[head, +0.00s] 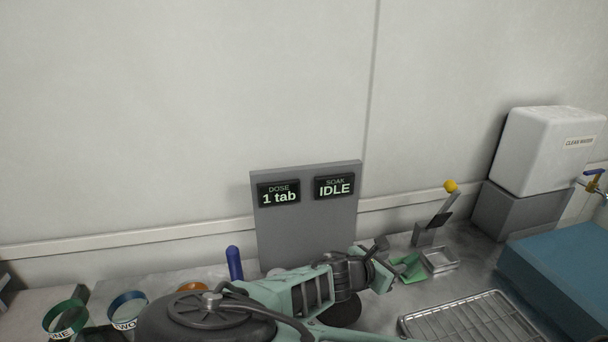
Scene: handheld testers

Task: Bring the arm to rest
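My arm, pale green and dark grey, stretches across the bottom middle of the head view. My gripper (384,264) is at its right end, low over the metal worktop (465,262). It is seen from behind and partly covered by its own wrist, so the gap between the fingers does not show clearly. I cannot make out anything held in it. A green item (409,268) lies just right of the gripper; I cannot tell whether they touch.
A grey panel (308,238) reading "1 tab" and "IDLE" stands behind the arm. A yellow-knobbed lever (441,212), small metal tray (439,259), wire rack (470,322), blue block (560,265) and white water container (547,150) are right. Green (65,319) and blue (127,308) rings are left.

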